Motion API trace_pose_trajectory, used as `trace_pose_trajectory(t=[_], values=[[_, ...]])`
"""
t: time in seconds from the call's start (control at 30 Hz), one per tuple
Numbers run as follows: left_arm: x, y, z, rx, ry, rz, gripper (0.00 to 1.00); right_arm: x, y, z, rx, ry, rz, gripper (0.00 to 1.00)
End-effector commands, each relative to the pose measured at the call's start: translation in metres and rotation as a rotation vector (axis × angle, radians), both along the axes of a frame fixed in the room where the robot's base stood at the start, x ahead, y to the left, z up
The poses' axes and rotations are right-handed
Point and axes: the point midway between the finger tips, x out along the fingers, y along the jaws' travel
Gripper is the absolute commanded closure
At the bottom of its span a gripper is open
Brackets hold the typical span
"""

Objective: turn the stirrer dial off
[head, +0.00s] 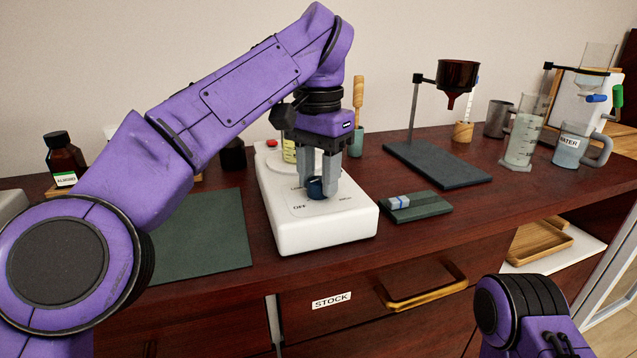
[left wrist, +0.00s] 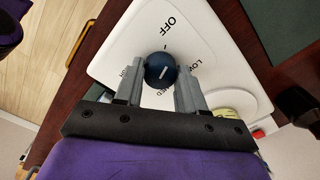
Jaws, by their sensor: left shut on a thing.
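The stirrer (head: 325,232) is a white box with a dark blue dial (head: 316,188) on its sloping front panel. The dial also shows in the left wrist view (left wrist: 160,67), with a short white line slanting across its top. Labels OFF, LOW, MED and HIGH are printed around it; the line slants up and right, roughly between the OFF and LOW sides. My left gripper (head: 318,187) points down and is shut on the dial, one finger on each side. Its fingers partly hide the dial in the head view. My right gripper is out of view; only part of my right arm shows.
A beaker with yellow liquid (head: 289,150) stands on the stirrer's plate behind my gripper. A dark green mat (head: 205,240) lies to the left. A brown bottle (head: 62,160) stands far left.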

Motion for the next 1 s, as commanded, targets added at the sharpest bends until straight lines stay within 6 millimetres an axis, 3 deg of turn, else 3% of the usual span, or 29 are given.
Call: trace_pose_trajectory(t=[0.4, 0.97, 1.0], values=[[-0.001, -0.0019, -0.0038, 0.002, 0.009, 0.192, 0.91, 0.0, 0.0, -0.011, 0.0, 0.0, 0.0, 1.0], [-0.0009, -0.0017, -0.003, 0.002, 0.007, 0.221, 0.91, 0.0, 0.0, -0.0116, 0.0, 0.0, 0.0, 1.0], [-0.0009, -0.0017, -0.003, 0.002, 0.007, 0.221, 0.54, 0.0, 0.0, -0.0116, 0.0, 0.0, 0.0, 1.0]])
